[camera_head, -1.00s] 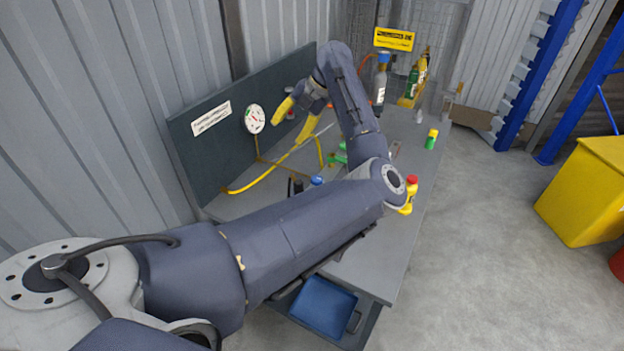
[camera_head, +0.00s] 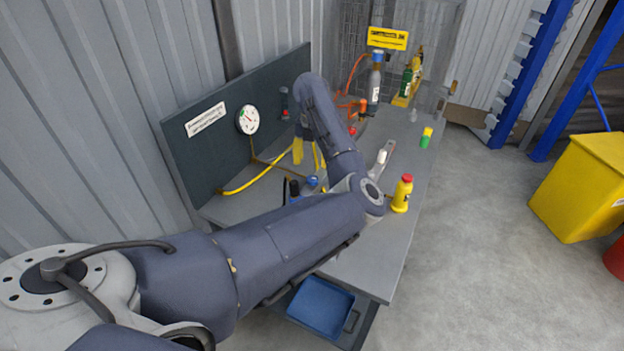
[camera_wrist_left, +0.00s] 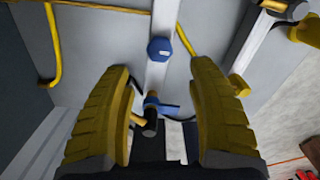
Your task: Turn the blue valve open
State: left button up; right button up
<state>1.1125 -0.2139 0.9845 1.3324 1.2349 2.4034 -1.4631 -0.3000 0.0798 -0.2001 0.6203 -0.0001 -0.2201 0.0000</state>
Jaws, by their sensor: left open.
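My left gripper (camera_head: 308,155) points down over the workbench, its yellow fingers apart and empty. In the left wrist view its open fingers (camera_wrist_left: 160,68) stand on either side of two blue parts. One is a blue six-sided knob (camera_wrist_left: 160,49), just beyond the fingertips on a pale strip. The other is a blue lever-like handle (camera_wrist_left: 168,109) on a brass and black fitting, lower between the fingers. I cannot tell for certain which is the blue valve. A small blue part (camera_head: 312,181) also shows below the gripper in the head view. No contact is visible. My right gripper is out of view.
A dark back panel with a white gauge (camera_head: 247,120) stands left of the bench (camera_head: 375,250). A yellow pipe (camera_head: 245,184) runs near the gripper. A red-capped yellow bottle (camera_head: 401,196) stands close to my forearm.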

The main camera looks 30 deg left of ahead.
aim_at(312, 178)
pick_arm(q)
notch_tip(312, 178, down, 8)
jog(key=shift+f, duration=0.1)
dwell(0.4)
jog(key=shift+c, duration=0.3)
grip_shut()
